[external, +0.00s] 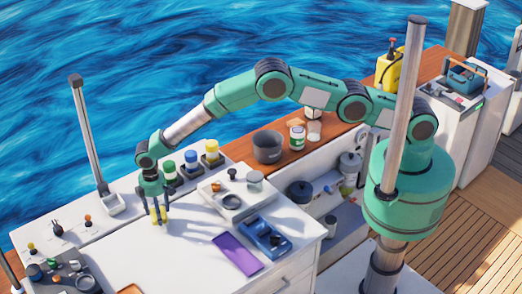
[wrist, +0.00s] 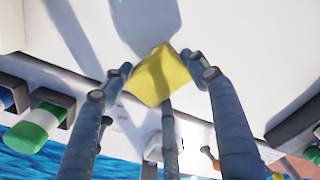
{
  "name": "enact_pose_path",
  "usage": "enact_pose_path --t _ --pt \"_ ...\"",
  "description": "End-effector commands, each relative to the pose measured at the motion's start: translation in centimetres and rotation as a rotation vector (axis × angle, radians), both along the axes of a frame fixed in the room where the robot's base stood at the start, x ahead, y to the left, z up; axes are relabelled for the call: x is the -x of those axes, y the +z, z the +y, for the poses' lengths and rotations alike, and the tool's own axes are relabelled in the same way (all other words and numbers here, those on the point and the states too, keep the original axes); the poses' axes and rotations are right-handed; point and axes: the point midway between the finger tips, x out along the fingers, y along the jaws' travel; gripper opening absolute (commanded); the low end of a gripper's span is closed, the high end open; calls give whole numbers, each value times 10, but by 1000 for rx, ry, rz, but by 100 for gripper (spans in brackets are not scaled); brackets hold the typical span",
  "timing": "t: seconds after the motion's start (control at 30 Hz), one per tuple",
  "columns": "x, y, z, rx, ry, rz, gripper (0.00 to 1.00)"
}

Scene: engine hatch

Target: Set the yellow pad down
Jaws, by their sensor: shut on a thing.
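The yellow pad (wrist: 160,76) is between the fingertips of my gripper (wrist: 165,78) in the wrist view, with the fingers closed on it from its sides. I cannot tell whether the pad touches the surface.
A purple flat piece (external: 237,254) and a blue tray (external: 265,238) lie to the right. Capped bottles (external: 191,162) stand behind my gripper.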

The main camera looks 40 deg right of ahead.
Motion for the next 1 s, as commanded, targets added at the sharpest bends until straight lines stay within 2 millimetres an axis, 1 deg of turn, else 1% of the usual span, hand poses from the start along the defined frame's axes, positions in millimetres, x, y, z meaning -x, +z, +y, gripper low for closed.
enact_pose_path --t 0.33,0.9,0.93,1.0 --pt "0 -28 0 1 0 0 33" --pt "0 -36 0 0 0 0 33" --pt "0 -36 0 0 0 0 65" --pt "0 -35 -1 0 0 0 78"
